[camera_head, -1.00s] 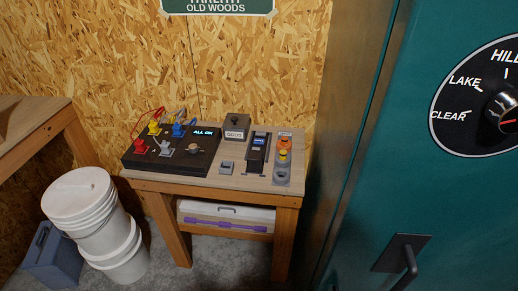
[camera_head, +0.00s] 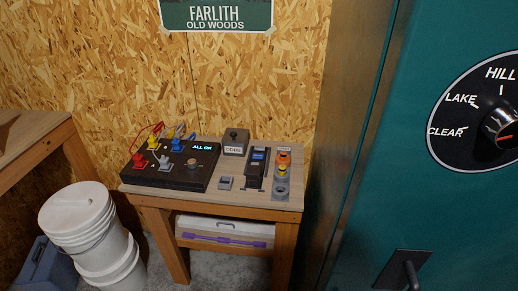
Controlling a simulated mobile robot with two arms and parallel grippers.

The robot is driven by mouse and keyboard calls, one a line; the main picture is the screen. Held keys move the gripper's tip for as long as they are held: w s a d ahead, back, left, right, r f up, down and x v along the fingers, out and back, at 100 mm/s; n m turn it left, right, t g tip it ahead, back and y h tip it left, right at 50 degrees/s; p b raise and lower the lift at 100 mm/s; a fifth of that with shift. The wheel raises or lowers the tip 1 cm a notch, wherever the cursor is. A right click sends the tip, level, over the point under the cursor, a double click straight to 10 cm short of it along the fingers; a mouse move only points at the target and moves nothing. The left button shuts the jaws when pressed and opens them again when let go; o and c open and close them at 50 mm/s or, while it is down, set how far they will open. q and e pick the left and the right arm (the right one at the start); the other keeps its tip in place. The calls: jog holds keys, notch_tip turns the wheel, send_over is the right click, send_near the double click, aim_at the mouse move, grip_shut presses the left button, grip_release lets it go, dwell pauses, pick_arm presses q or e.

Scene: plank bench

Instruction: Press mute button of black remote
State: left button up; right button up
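A wide black control box (camera_head: 171,177) lies on the left of the bench, with red, yellow, blue and grey switches, a round knob and a lit display. Neither of my grippers is in view.
White buckets (camera_head: 82,215) stand at left. A teal cabinet (camera_head: 430,215) with a dial fills the right. A white case (camera_head: 224,230) sits below.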

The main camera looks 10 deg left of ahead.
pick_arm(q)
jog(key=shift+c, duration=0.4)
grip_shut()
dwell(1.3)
